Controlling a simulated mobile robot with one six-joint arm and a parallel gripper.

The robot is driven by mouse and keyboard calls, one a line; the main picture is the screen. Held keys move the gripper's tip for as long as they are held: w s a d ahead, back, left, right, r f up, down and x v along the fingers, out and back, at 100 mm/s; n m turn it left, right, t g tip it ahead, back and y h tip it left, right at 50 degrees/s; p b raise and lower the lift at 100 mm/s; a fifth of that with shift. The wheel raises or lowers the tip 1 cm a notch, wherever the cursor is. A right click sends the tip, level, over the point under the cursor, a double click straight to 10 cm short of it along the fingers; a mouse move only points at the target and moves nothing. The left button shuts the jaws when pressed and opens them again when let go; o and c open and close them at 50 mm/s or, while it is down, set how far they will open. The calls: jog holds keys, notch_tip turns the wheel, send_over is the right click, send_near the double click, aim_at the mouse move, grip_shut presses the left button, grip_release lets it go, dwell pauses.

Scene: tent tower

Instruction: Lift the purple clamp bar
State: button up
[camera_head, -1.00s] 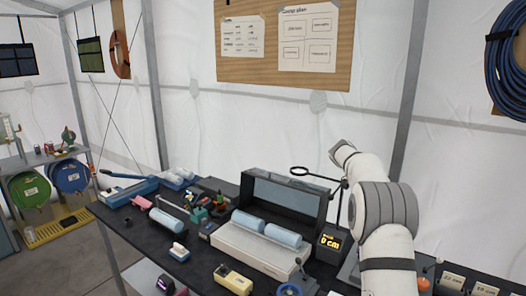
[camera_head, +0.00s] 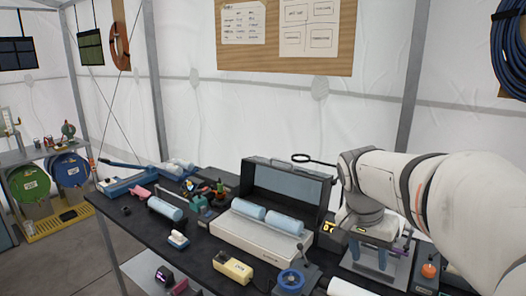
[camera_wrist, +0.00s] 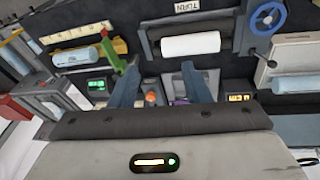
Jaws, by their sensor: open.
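My gripper (camera_head: 368,252) points down over the right part of the dark bench in the head view, its blue-grey fingers apart. In the wrist view, my gripper (camera_wrist: 160,70) is open, with nothing visibly held between its fingers. A small purple piece, apparently the clamp bar (camera_wrist: 180,101), shows beside the right finger there, mostly hidden by the finger and gripper body. In the head view a purple bit, likely the same clamp bar (camera_head: 405,245), shows just right of the fingers. I cannot tell whether a finger touches it.
An orange knob (camera_head: 430,270) stands to the right of my gripper. A sealing machine (camera_head: 245,238) with light blue rolls and an open lid is to the left. A blue handwheel (camera_head: 291,280) sits at the front. In the wrist view, a white roll (camera_wrist: 190,43) lies beyond the fingers.

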jog(key=s+a+f+n+t+y+b, duration=0.1)
jog(key=s+a+f+n, duration=0.1)
jog(key=s+f, duration=0.1)
jog(key=s+a+f+n+y, duration=0.1)
jog(key=s+a+f+n, duration=0.1)
jog(key=s, duration=0.3)
jog(key=s+a+f+n+t+y+b, duration=0.1)
jog(key=s+a+f+n, duration=0.1)
jog(key=s+f+n, duration=0.2)
jog(key=shift+s+a+t+b, duration=0.3)
jog(key=shift+s+a, duration=0.05)
jog(key=shift+a, duration=0.05)
jog(key=shift+c, duration=0.7)
